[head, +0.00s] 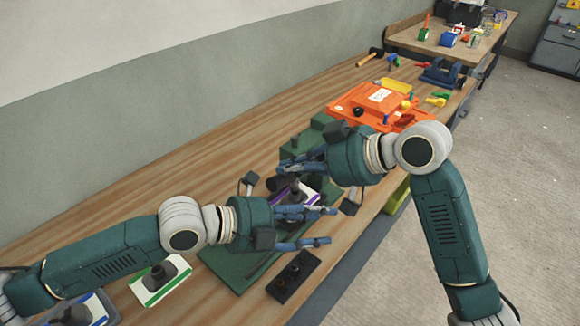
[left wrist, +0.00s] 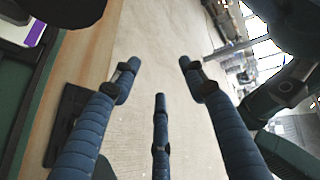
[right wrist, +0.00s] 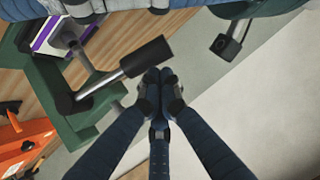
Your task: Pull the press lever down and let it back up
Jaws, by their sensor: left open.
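The green press (head: 235,262) stands on the workbench, partly hidden behind my arms. Its lever is a rod with a black cylindrical grip (right wrist: 146,57), running from a pivot at the press side in the right wrist view. My right gripper (right wrist: 158,76) has its fingertips together right beside the grip. I cannot tell whether they touch it. In the head view this gripper (head: 284,166) is over the press. My left gripper (head: 330,226) is open and empty, in front of the press. In the left wrist view its fingers (left wrist: 155,65) are spread over floor.
A white block with a purple stripe (head: 308,194) sits at the press. A black plate with holes (head: 305,268) lies near the front edge. A white-green block (head: 172,285) is at the lower left. An orange mould (head: 345,101) lies beyond. The bench's back left is clear.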

